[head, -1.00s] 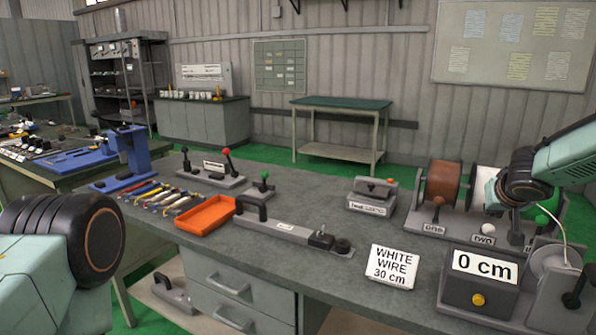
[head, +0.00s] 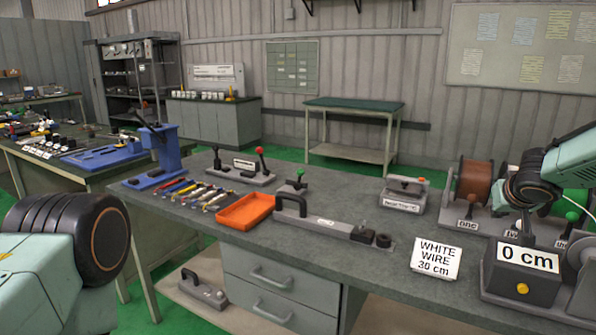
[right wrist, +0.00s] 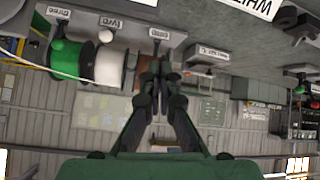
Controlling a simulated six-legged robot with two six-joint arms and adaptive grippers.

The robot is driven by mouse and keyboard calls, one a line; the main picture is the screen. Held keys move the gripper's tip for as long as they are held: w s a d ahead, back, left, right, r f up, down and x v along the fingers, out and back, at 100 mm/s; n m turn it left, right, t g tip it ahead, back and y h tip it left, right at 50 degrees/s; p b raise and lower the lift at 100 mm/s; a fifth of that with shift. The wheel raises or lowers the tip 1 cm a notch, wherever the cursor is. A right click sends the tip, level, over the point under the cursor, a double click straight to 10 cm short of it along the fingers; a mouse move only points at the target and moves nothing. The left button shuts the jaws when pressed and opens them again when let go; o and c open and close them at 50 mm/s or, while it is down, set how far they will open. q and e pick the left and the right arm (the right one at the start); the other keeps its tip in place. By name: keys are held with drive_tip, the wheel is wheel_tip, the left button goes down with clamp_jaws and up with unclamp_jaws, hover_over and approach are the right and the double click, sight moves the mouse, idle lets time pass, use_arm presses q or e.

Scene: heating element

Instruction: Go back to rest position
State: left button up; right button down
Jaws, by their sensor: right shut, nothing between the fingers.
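My right gripper (right wrist: 157,97) shows in the right wrist view with its two dark fingers close together and nothing between them. In the head view my right arm (head: 572,165) comes in from the right, in front of the wire spools; its fingertips are hard to make out there. My left arm (head: 62,260) shows at the lower left of the head view, but its gripper is out of the picture.
The grey workbench (head: 345,232) holds an orange tray (head: 247,211), several tools, a "WHITE WIRE 30 cm" card (head: 436,259) and a "0 cm" box (head: 522,270). A copper spool (head: 473,180) stands behind. In the right wrist view are a green spool (right wrist: 72,55) and a white spool (right wrist: 110,66).

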drive_tip(key=s+a+f+n+g+y, duration=0.1)
drive_tip(key=s+a+f+n+y, duration=0.15)
drive_tip(key=s+a+f, duration=0.55)
drive_tip(key=s+a+f+n+g+y, duration=0.1)
drive_tip(key=s+a+f+y, duration=0.35)
drive_tip(key=a+f, duration=0.75)
drive_tip(key=s+f+g+h, duration=0.1)
drive_tip(key=s+f, duration=0.4)
drive_tip(key=s, duration=0.7)
drive_tip(key=s+a+f+m+g+h+b, duration=0.1)
drive_tip(key=s+f+g, duration=0.2)
drive_tip(key=s, duration=0.9)
drive_tip(key=s+a+f+g+h+b, duration=0.1)
drive_tip(key=s+f+g, duration=0.1)
drive_tip(key=s+f, duration=0.6)
drive_tip(key=s, duration=0.4)
drive_tip(key=shift+s+f+g, duration=0.15)
drive_tip(key=shift+s+g, duration=0.05)
drive_tip(key=shift+g, duration=0.2)
drive_tip(key=shift+s+m, duration=0.1)
drive_tip(key=shift+m, duration=0.15)
